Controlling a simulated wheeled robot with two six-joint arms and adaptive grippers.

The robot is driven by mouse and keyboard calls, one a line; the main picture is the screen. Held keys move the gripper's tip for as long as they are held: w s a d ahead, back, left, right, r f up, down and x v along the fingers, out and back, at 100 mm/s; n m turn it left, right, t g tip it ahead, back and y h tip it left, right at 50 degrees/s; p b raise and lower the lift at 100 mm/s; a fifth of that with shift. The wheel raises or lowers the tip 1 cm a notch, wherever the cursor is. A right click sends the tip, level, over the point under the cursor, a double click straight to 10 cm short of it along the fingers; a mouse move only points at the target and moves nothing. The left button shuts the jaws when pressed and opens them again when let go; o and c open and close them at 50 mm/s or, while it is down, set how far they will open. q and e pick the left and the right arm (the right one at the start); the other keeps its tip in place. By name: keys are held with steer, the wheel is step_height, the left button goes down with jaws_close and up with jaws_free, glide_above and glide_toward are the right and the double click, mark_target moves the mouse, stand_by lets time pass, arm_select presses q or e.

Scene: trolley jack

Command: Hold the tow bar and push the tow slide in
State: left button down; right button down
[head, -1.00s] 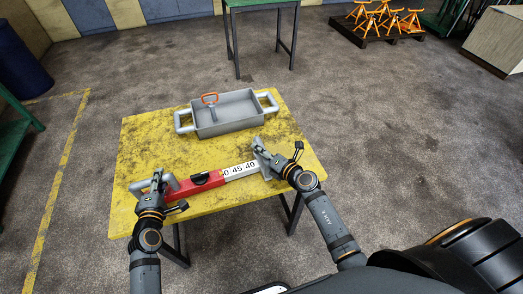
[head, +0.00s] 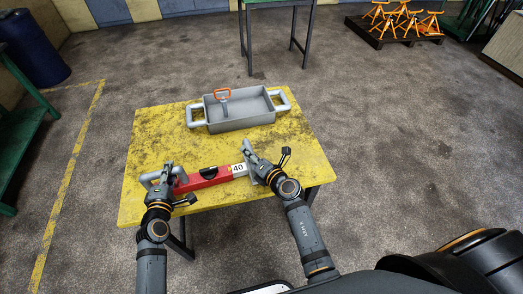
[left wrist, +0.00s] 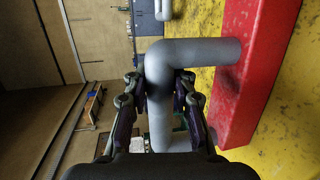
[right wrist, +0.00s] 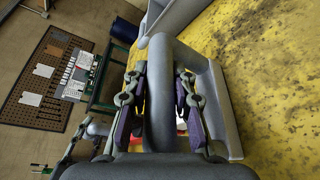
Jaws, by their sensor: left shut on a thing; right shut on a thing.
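The tow bar, a red beam (head: 206,180) with a black-marked top, lies across the front part of the yellow table. The tow slide (head: 239,170), pale with the number 40 showing, protrudes a short way from its right end. My left gripper (head: 162,176) is shut on the bar's grey loop handle (left wrist: 200,52), at the left end. My right gripper (head: 257,162) is shut on the slide's grey handle, whose loop fills the middle of the right wrist view (right wrist: 160,105). The slide's inner part is hidden inside the beam.
The yellow table (head: 150,140) is otherwise clear. A green table (head: 275,3) and orange stands (head: 400,20) on a pallet are farther back.

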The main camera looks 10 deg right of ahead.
arm_select(q)
steer(key=shift+d, duration=0.1)
arm_select(e)
steer(key=shift+a, duration=0.25)
steer(key=c, duration=1.1)
jaws_free()
steer(key=shift+d, duration=0.1)
steer(key=shift+s+d, duration=0.15)
steer(key=shift+s, duration=0.1)
steer(key=v, duration=1.1)
steer(key=shift+s+d, duration=0.15)
steer(key=shift+s, duration=0.05)
